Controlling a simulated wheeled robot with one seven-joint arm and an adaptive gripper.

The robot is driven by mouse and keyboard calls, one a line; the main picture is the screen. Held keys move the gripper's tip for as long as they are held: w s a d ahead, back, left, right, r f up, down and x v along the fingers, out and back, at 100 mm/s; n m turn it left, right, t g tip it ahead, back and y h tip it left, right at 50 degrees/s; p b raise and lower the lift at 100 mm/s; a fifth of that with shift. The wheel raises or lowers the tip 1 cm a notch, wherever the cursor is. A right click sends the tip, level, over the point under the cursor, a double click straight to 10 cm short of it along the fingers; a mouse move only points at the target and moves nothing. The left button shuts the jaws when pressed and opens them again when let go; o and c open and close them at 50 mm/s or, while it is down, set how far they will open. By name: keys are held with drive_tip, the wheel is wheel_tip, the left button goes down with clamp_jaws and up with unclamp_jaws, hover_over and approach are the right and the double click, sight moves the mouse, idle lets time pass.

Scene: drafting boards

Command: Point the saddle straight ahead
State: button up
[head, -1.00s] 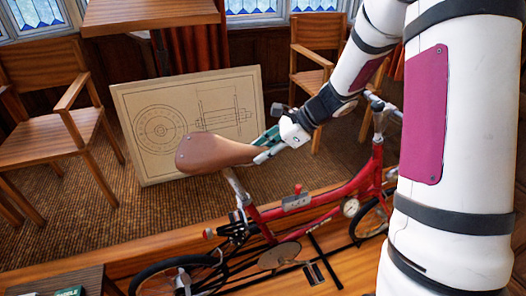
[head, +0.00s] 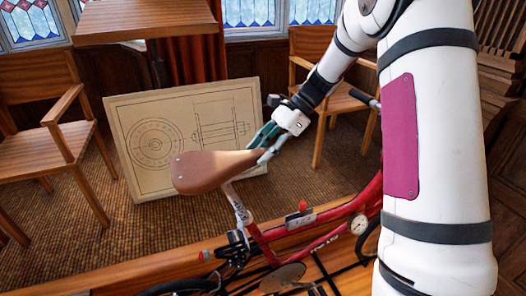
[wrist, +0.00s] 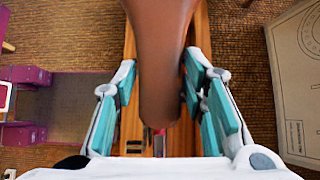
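The brown saddle (head: 207,170) sits on the silver post of the red bicycle (head: 325,217) in the head view. Its wide end is at the left; its nose points right and slightly up the picture. The red frame runs right and more steeply up. My gripper (head: 263,149) is at the nose end. In the wrist view the saddle (wrist: 160,50) comes down between the two teal-padded fingers of my gripper (wrist: 160,85), one on each side of the nose. A gap shows at the left pad; contact at the right pad is hard to tell.
A drawing board (head: 180,115) leans behind the bicycle. Wooden chairs stand at the left (head: 60,135) and behind my arm (head: 345,100). A wooden table (head: 145,22) is at the back. A wooden platform edge (head: 130,272) runs under the bicycle.

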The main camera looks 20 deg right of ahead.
drive_tip(key=shift+o, duration=0.3)
drive_tip(key=v, duration=1.2)
drive_tip(key=s+a+r+n+t+h, duration=0.1)
drive_tip(key=s+a+r+n+h, duration=0.1)
drive_tip(key=s+a+n, duration=0.3)
drive_tip(key=s+a+r+n+t+h, duration=0.1)
drive_tip(key=s+a+r+n+h, duration=0.15)
drive_tip(key=s, duration=0.55)
drive_tip(key=s+a+r+n+h, duration=0.2)
drive_tip(key=s+a+n, duration=0.15)
drive_tip(key=s, duration=0.25)
drive_tip(key=s+f+n+t+h, duration=0.2)
drive_tip(key=s+f+n+t, duration=0.1)
drive_tip(key=s+n, duration=0.4)
drive_tip(key=shift+s+d+t, duration=0.3)
drive_tip(key=shift+s, duration=0.35)
